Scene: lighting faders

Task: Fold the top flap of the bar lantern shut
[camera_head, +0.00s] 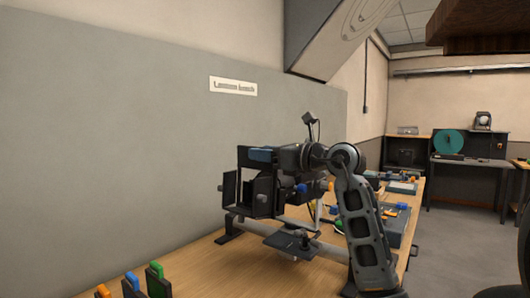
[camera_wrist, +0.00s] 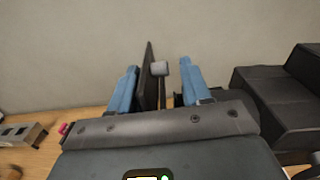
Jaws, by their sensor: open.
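The bar lantern (camera_head: 262,196), a dark body with plate-like flaps, stands on a bracket over the bench. In the wrist view a thin dark plate (camera_wrist: 148,78), seen nearly edge-on, stands upright between the fingers, closer to the left one. It looks like a flap, but I cannot tell which. A grey knob (camera_wrist: 160,69) sits beside it. Contact with the fingers cannot be made out.
A dark ribbed housing (camera_wrist: 272,100) is close on the right in the wrist view. The wooden bench (camera_head: 190,272) has coloured-tab clips (camera_head: 157,280) at its front left. Blue-topped items lie behind my arm. A grey wall (camera_head: 110,150) runs along the left.

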